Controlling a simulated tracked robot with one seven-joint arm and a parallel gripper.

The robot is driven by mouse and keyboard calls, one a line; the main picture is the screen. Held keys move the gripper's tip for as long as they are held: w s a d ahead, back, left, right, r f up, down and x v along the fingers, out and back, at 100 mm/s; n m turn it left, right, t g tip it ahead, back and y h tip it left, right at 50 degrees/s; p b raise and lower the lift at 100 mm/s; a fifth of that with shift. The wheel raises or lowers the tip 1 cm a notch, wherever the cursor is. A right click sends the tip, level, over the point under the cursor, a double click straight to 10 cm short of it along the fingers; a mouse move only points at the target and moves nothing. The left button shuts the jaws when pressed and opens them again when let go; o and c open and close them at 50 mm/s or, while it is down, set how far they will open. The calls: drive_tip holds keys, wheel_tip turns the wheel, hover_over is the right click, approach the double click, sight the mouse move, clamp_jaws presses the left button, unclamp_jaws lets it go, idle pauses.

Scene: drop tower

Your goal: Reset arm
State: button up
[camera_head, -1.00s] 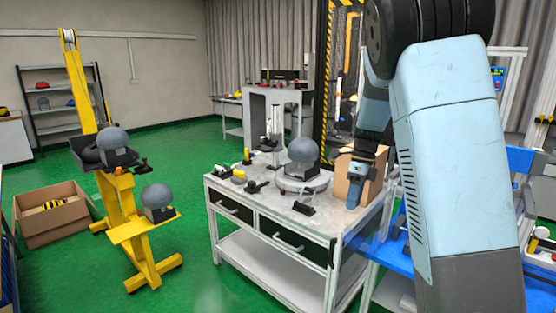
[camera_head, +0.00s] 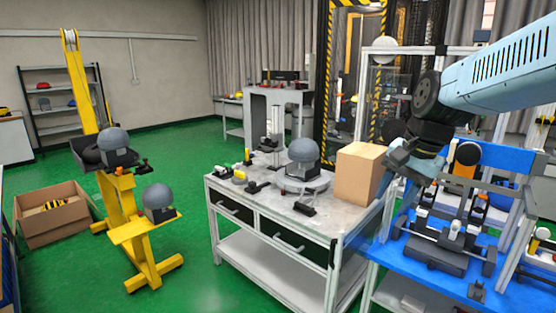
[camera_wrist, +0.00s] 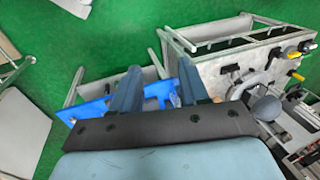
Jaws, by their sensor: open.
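My gripper (camera_head: 396,182) is at the right in the head view, just right of the cardboard box and above the near-left part of the blue table. In the wrist view its two fingers (camera_wrist: 160,88) stand apart. Nothing is held between them. My arm comes in from the upper right and bends down to the gripper. Part of the gripper is hard to make out against the fixtures behind it.
A cardboard box (camera_head: 360,174) stands on the grey workbench (camera_head: 345,222) beside a grey dome headform (camera_head: 303,150). The blue table (camera_head: 400,258) carries fixtures. A yellow stand (camera_head: 135,235) with headforms is at left. Green floor lies open between stand and workbench.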

drive_tip(key=s+n+t+h, duration=0.2)
drive_tip(key=s+n+t, duration=0.1)
drive_tip(key=s+n, duration=0.5)
drive_tip(key=shift+s+a+r, duration=0.25)
drive_tip(key=shift+s+r, duration=0.2)
drive_tip(key=shift+s, duration=0.25)
drive_tip(key=shift+d, duration=0.1)
